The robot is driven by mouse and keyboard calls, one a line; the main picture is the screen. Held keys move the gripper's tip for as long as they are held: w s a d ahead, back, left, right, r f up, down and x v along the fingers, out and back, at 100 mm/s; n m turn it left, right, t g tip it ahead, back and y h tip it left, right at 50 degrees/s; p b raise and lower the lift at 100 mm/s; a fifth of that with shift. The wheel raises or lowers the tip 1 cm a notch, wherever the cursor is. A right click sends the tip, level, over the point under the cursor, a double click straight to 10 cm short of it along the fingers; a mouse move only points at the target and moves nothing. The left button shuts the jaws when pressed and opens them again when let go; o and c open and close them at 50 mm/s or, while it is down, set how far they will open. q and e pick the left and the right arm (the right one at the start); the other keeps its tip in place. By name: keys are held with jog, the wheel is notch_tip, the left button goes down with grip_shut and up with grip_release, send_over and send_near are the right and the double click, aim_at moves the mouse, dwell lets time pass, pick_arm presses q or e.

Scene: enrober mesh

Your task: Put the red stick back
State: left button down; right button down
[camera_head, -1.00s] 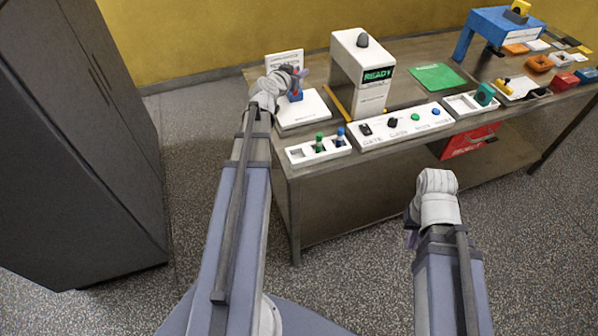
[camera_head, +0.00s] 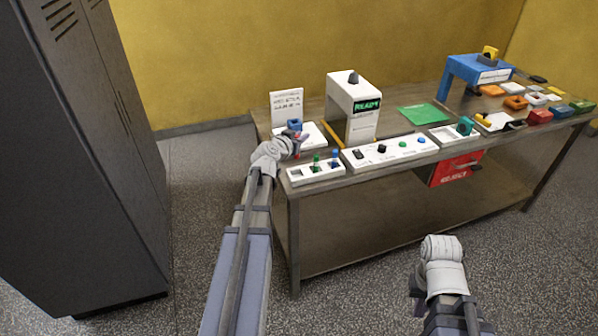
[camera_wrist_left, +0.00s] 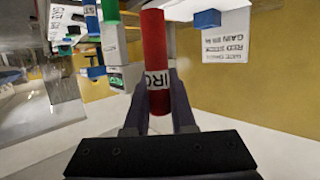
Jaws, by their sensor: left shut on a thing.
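The red stick (camera_wrist_left: 155,55) with a white lettered band is clasped between the fingers of my left gripper (camera_wrist_left: 158,88) in the left wrist view. In the head view my left gripper (camera_head: 298,141) is above the rear left of the white rack (camera_head: 331,176), with a bit of red at its fingers. The rack stands at the table's front left corner. It holds a green stick (camera_head: 316,161) and a blue stick (camera_head: 335,158); its left slot looks empty. My right gripper (camera_head: 418,298) is low in front of the table, and its fingers do not show clearly.
A white stand with a blue block (camera_head: 294,125) and a sign (camera_head: 287,105) is behind my left gripper. The white READY machine (camera_head: 355,95) stands right of it. A panel of knobs (camera_head: 390,150) adjoins the rack. A dark cabinet (camera_head: 80,160) is at left.

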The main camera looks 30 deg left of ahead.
pick_arm(q)
jog(key=b, duration=0.5)
send_over(301, 168)
notch_tip(301, 168, down, 5)
jog(key=shift+s+f, duration=0.1)
jog(key=shift+f, duration=0.1)
jog(key=shift+f, duration=0.1)
notch_tip(301, 168, down, 4)
jog(key=b, duration=0.3)
jog(key=shift+r, duration=0.25)
jog(key=shift+f+b, duration=0.2)
jog(key=shift+b, duration=0.2)
jog(key=c, duration=0.8)
grip_release()
jog(key=shift+o, duration=0.2)
jog(key=shift+r, duration=0.2)
